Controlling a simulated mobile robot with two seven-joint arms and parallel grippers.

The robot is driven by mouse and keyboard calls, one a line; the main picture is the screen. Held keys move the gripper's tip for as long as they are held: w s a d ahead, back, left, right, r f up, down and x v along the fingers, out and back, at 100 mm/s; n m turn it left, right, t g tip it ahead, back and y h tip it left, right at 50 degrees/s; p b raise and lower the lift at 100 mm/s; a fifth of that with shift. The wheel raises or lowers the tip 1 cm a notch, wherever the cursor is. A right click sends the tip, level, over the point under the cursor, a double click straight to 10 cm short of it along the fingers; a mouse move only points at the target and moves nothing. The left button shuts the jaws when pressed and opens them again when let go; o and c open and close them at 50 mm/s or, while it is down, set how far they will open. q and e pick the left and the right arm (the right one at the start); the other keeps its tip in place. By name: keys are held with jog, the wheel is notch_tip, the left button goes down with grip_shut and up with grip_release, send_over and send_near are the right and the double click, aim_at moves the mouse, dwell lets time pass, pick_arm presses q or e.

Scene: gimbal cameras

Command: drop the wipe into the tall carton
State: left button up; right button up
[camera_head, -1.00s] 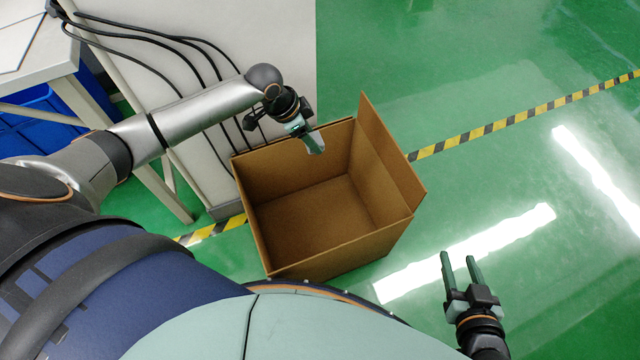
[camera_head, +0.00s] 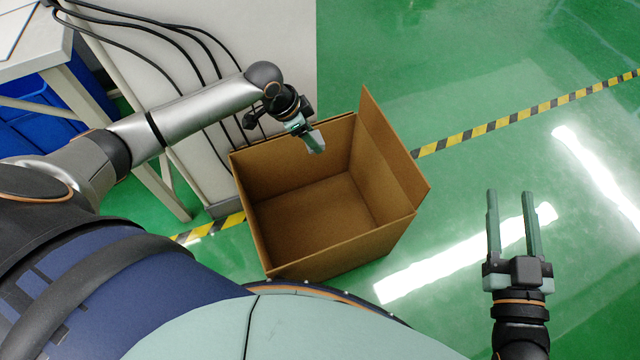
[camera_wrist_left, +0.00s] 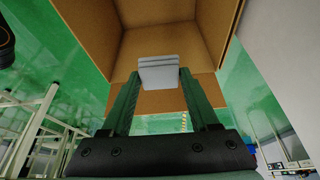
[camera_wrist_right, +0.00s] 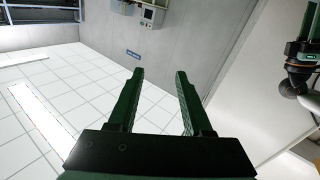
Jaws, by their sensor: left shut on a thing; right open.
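The tall carton (camera_head: 325,215) is an open brown cardboard box on the green floor, with one flap standing up at its right side. My left gripper (camera_head: 306,136) is shut on the wipe (camera_head: 316,142), a small folded pale grey-white cloth. It holds the wipe over the carton's far side, near the back rim. In the left wrist view the wipe (camera_wrist_left: 158,72) sits between the fingertips with the carton (camera_wrist_left: 155,35) behind it. My right gripper (camera_head: 512,192) is open and empty, right of the carton. It also shows open in the right wrist view (camera_wrist_right: 160,75).
A pale panel (camera_head: 230,60) with black cables (camera_head: 185,40) stands behind the carton. A table (camera_head: 40,45) with a blue crate (camera_head: 40,125) below is at the far left. Yellow-black tape (camera_head: 520,116) crosses the floor. The floor right of the carton is clear.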

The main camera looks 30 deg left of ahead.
pick_arm(q)
jog(key=shift+f+b, duration=0.7)
jog(key=shift+b, duration=0.1)
jog(key=shift+f+b, duration=0.85)
jog(key=shift+b, duration=0.25)
pick_arm(e)
jog(key=s+r+n+t+y, duration=0.1)
jog(key=s+r+n+y, duration=0.1)
jog(key=r, duration=0.3)
jog(key=s+a+r+n+t+y, duration=0.1)
jog(key=s+r+n+t+y, duration=0.1)
jog(key=r, duration=0.4)
jog(key=s+r+n+t+y, duration=0.1)
jog(key=s+r+n+y, duration=0.2)
jog(key=r+y, duration=0.2)
jog(key=shift+s+a+r+n+y, duration=0.15)
jog(key=shift+a+r+n+y, duration=0.1)
jog(key=shift+a+n+y, duration=0.2)
jog(key=shift+d, duration=0.1)
pick_arm(q)
jog(key=o, duration=1.3)
jog(key=shift+c, duration=0.2)
